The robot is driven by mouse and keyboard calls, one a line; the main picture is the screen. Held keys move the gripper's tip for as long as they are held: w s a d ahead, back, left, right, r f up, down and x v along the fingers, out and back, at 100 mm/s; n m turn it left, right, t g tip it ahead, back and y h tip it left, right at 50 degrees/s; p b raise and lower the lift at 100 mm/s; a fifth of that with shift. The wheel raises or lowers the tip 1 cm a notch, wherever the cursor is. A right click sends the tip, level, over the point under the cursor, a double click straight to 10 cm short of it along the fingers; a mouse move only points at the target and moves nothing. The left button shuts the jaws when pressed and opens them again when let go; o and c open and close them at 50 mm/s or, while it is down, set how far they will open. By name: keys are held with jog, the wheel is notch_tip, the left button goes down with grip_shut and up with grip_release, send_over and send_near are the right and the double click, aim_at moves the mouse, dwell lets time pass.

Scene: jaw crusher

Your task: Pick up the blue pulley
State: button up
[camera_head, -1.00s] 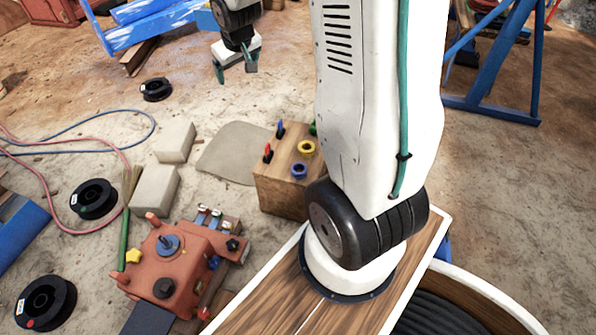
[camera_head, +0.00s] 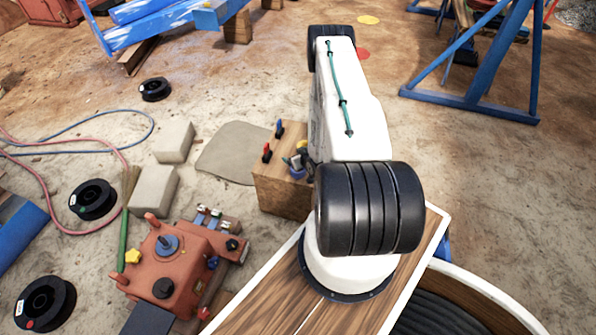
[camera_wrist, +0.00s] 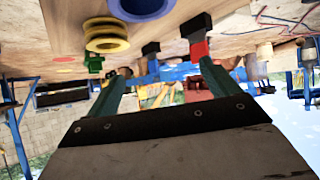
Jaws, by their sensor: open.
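The blue pulley is a ring on the wooden box (camera_head: 283,200). In the wrist view the blue pulley (camera_wrist: 142,10) is cut off by the top edge, beside the yellow pulley (camera_wrist: 105,36). In the head view the blue pulley (camera_head: 297,174) is partly hidden by my gripper and arm. My gripper (camera_wrist: 160,82) is open, its two teal fingers apart with nothing held between them. In the head view it is down by the box top, mostly hidden behind my arm. I cannot tell its exact height above the pulley.
On the box top stand a red-handled piece (camera_head: 266,153) and a blue-handled piece (camera_head: 279,130); a green piece (camera_wrist: 95,63) shows in the wrist view. A red machine (camera_head: 165,270) stands left of the box. Pale blocks (camera_head: 174,141) lie behind it.

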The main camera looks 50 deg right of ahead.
jog(key=shift+m+t, duration=0.3)
jog(key=shift+t, duration=0.2)
jog(key=s+f, duration=0.1)
jog(key=f, duration=0.1)
jog(key=s+a+f, duration=0.1)
jog(key=s, duration=0.1)
jog(key=s+a+f, duration=0.1)
jog(key=f, duration=0.1)
jog(key=shift+s+f, duration=0.3)
jog(key=shift+f, duration=0.3)
jog(key=x, duration=0.7)
jog(key=shift+d+f, duration=0.1)
jog(key=shift+d, duration=0.35)
jog(key=shift+h, duration=0.3)
jog(key=c, duration=1.3)
